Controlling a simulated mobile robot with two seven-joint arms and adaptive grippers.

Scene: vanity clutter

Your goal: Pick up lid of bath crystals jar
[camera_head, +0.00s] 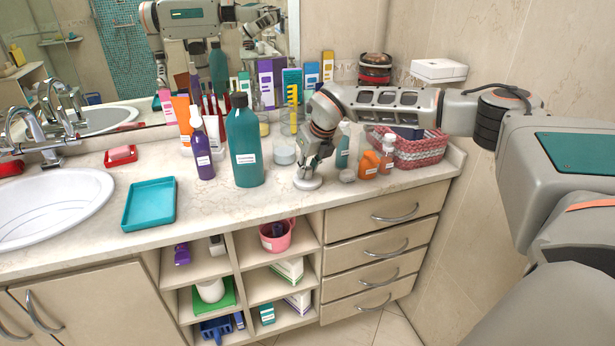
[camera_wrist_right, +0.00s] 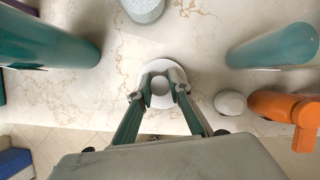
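The white round lid (camera_head: 308,184) lies flat at the counter's front, under my right gripper (camera_head: 307,172). I cannot tell whether it touches the counter. In the right wrist view the lid (camera_wrist_right: 162,66) is a white disc with a round knob in its middle. The fingers of my right gripper (camera_wrist_right: 161,84) are drawn in on both sides of the knob and look to touch it. An open jar (camera_head: 284,154) of pale blue-grey crystals stands behind the lid; its speckled top also shows in the wrist view (camera_wrist_right: 145,8). My left gripper is not in direct view.
A tall teal bottle (camera_head: 245,150) and a purple pump bottle (camera_head: 203,158) stand left of my gripper. A small white round item (camera_head: 347,176), orange bottle (camera_head: 369,164) and red-white basket (camera_head: 420,149) are on the right. A teal tray (camera_head: 150,203) lies by the sink.

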